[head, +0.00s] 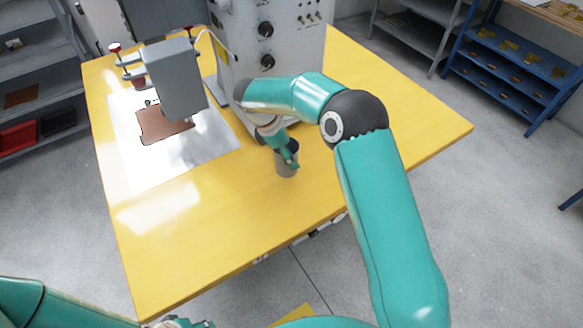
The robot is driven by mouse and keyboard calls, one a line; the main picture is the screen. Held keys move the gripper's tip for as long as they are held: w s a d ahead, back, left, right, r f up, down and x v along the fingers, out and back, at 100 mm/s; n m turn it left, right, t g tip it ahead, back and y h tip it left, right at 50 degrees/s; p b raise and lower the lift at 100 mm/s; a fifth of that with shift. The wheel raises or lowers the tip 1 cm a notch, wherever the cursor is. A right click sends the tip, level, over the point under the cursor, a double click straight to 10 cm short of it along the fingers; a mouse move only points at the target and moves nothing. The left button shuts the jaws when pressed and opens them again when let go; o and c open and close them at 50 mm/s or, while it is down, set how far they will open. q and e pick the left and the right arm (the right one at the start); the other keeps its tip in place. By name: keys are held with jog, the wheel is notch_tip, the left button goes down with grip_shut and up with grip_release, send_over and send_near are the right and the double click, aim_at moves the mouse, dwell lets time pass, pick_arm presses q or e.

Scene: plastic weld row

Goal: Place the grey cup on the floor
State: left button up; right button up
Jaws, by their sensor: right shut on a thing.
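The grey cup (286,167) is on or just above the yellow table (210,239), near its front right part; I cannot tell if it touches the top. My right gripper (290,157) is at the cup's rim from above and is shut on it. The cup looks upright, and the gripper hides part of its rim. My left arm shows at the lower left, but its fingers are not clearly seen. The grey concrete floor (480,230) shows to the right of the table and in front of it.
A grey welding machine (270,40) stands at the table's back. A metal plate with a brown sheet (163,124) lies at the left. A blue shelf (515,75) and grey shelves stand beyond. The floor at the right is clear.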

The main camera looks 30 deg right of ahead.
jog(key=shift+f+p, duration=0.4)
jog(key=shift+f, duration=3.25)
jog(key=o, duration=0.7)
jog(key=shift+f, duration=0.15)
jog(key=shift+c, duration=0.2)
jog(key=o, duration=0.5)
jog(key=shift+c, duration=0.2)
